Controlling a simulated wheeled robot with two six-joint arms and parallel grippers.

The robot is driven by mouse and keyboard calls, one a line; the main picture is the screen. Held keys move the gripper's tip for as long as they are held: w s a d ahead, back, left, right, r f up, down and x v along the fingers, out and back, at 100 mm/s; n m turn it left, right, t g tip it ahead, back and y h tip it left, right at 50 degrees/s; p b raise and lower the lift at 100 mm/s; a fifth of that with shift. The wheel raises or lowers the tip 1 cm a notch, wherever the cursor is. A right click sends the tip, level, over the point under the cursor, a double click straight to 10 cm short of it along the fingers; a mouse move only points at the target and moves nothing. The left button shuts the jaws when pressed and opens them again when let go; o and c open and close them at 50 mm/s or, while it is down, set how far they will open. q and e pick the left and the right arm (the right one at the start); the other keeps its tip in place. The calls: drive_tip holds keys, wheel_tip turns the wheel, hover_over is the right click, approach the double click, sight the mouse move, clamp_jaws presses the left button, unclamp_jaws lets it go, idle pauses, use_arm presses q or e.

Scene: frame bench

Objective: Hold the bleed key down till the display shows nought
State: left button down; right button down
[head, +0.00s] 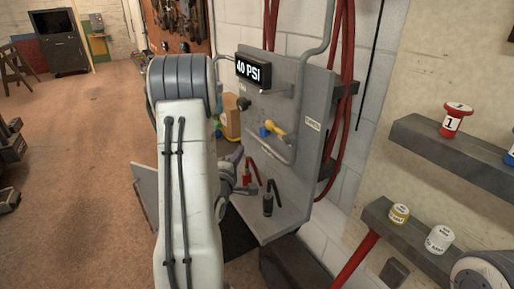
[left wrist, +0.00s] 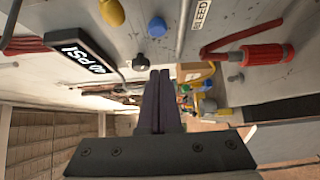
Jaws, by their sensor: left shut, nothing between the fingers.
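The display (head: 254,70) reads 40 PSI at the top of the grey panel (head: 318,92); it also shows in the left wrist view (left wrist: 83,56). A BLEED label (left wrist: 201,13) is on the panel in the left wrist view, near a blue knob (left wrist: 157,27); I cannot tell which control is the bleed key. A yellow knob (left wrist: 112,12) and a black knob (left wrist: 140,61) are close by. My left gripper (left wrist: 159,73) is shut and empty, apart from the controls. In the head view it (head: 239,153) is low in front of the panel, partly hidden by my arm.
A grey pipe (head: 328,38) and red hoses (head: 347,75) run along the panel. Shelves at right hold a red spool (head: 455,120) and small tins (head: 440,238). Open floor (head: 70,170) is at left.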

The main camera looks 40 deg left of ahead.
use_arm(q)
drive_tip(key=p, duration=0.4)
approach(260, 132)
drive_tip(key=w+a, duration=0.2)
drive_tip(key=a, duration=0.2)
drive_tip(key=w, duration=0.1)
drive_tip(key=w+d+p, duration=0.1)
drive_tip(key=w, duration=0.1)
drive_tip(key=shift+w+d, duration=0.2)
drive_tip(key=shift+d, duration=0.2)
drive_tip(key=shift+w, duration=0.1)
